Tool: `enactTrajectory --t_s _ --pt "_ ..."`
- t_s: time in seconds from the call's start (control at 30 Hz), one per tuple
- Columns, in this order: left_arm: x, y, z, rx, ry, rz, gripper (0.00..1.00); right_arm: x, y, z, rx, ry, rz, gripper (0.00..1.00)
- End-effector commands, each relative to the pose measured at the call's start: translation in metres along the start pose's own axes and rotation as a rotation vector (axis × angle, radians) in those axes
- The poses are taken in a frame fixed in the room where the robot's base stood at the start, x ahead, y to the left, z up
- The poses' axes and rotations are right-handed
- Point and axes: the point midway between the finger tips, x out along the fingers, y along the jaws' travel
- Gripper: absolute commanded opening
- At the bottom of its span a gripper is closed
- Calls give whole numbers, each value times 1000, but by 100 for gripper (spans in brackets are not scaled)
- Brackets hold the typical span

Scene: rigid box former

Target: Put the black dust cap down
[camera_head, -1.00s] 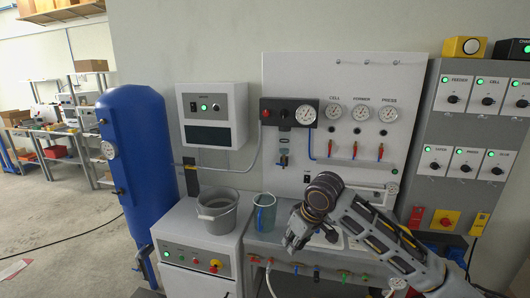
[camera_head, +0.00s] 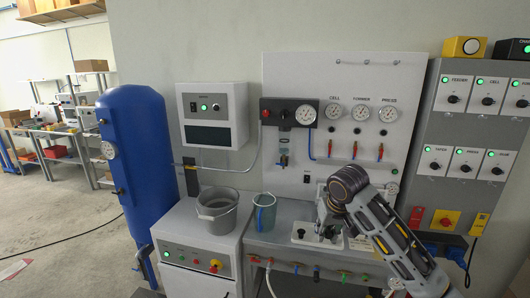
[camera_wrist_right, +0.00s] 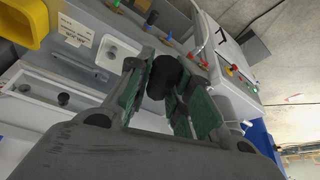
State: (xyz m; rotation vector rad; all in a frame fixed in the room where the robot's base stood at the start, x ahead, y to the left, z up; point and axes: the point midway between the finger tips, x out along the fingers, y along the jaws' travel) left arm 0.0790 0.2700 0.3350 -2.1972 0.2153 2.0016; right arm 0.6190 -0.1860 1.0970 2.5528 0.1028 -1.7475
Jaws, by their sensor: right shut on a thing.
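My right gripper (camera_head: 324,228) is above the bench's front shelf, over a pale tray (camera_head: 303,241). In the wrist view the right gripper (camera_wrist_right: 160,85) shows its two green-padded fingers shut on the black dust cap (camera_wrist_right: 166,76). The cap is a dark round piece between the pads. In the head view the cap is hidden or too small to make out. My left gripper is in neither view.
A grey bucket (camera_head: 217,212) stands on the cabinet at left, with a green-blue jug (camera_head: 264,212) beside it. Small coloured valves (camera_head: 316,274) line the bench front. The gauge panel (camera_head: 290,80) rises behind. A yellow bin (camera_wrist_right: 22,20) shows in the wrist view.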

Motion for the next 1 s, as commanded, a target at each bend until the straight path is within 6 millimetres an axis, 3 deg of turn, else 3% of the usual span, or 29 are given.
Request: enactTrajectory --t_s 0.5,1.0 --pt "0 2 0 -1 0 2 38 51 20 55 51 -3 20 0" --pt "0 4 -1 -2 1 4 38 99 26 114 74 -2 28 0"
